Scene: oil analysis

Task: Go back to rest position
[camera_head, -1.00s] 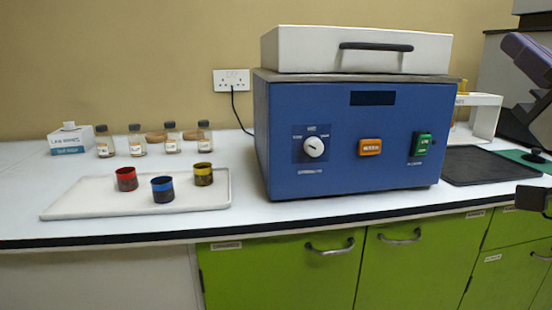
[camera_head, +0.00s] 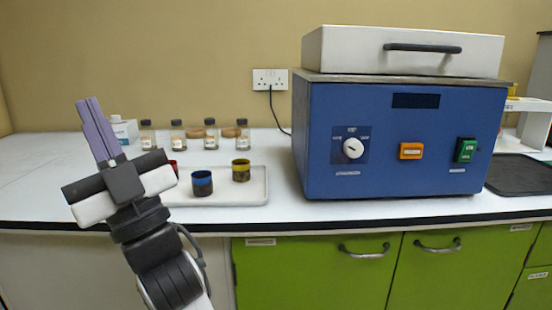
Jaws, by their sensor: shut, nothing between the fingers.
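My gripper (camera_head: 88,100) shows at the left of the head view. Its two purple fingers are shut side by side, with nothing between them. They point up and slightly left, and in the picture they overlap the left end of the worktop and the wall. My wrist and forearm run down from it to the bottom edge. The arm hides the left part of the white tray (camera_head: 255,198) and most of the red cup (camera_head: 174,166).
A blue cup (camera_head: 202,183) and a yellow cup (camera_head: 241,171) stand on the tray. A blue machine (camera_head: 400,140) with a white lid (camera_head: 400,52) fills the right. A dark mat (camera_head: 520,174) lies beyond it.

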